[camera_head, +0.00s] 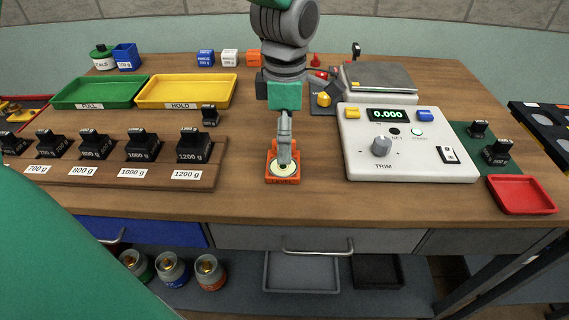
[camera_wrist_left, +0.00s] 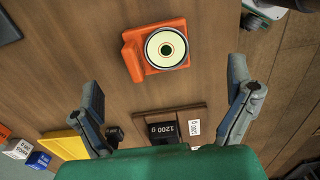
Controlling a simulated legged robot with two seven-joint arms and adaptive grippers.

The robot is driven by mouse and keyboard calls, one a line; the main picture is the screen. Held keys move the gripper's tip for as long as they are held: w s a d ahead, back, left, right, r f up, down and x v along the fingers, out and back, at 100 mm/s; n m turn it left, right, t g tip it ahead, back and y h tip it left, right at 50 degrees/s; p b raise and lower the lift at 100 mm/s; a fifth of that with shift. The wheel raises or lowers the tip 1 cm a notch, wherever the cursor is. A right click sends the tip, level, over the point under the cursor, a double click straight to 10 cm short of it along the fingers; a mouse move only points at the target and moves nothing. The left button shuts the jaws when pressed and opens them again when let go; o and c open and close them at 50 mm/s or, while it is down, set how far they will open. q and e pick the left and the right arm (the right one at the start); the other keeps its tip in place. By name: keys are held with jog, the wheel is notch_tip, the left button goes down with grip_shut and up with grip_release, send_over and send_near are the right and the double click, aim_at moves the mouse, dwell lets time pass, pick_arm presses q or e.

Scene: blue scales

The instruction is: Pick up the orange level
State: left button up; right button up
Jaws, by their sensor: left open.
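The orange level (camera_head: 271,172) lies on the wooden bench near its front edge, with a pale round dial on top. In the left wrist view the orange level (camera_wrist_left: 133,56) is at top centre, its dial showing a dark centre. My left gripper (camera_head: 284,158) hangs above the level and hides part of it in the head view. In the left wrist view my left gripper (camera_wrist_left: 166,88) has its fingers wide apart with nothing between them; the level appears beyond the fingertips. My right gripper is out of view.
A wooden rack (camera_head: 217,158) of black weights stands left of the level. A white scale console (camera_head: 415,166) is to the right. Green (camera_head: 101,90) and yellow (camera_head: 188,90) trays lie behind the rack. A red tray (camera_head: 520,195) is at far right. Bare bench surrounds the level.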

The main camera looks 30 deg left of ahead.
pick_arm(q)
jog(key=shift+w+f, duration=0.2)
jog(key=shift+f, duration=1)
jog(key=shift+a+f+b, duration=0.2)
jog(key=shift+f+b, duration=0.35)
jog(key=shift+f, duration=2.2)
jog(key=shift+s+r, duration=0.1)
jog(key=c, duration=1.3)
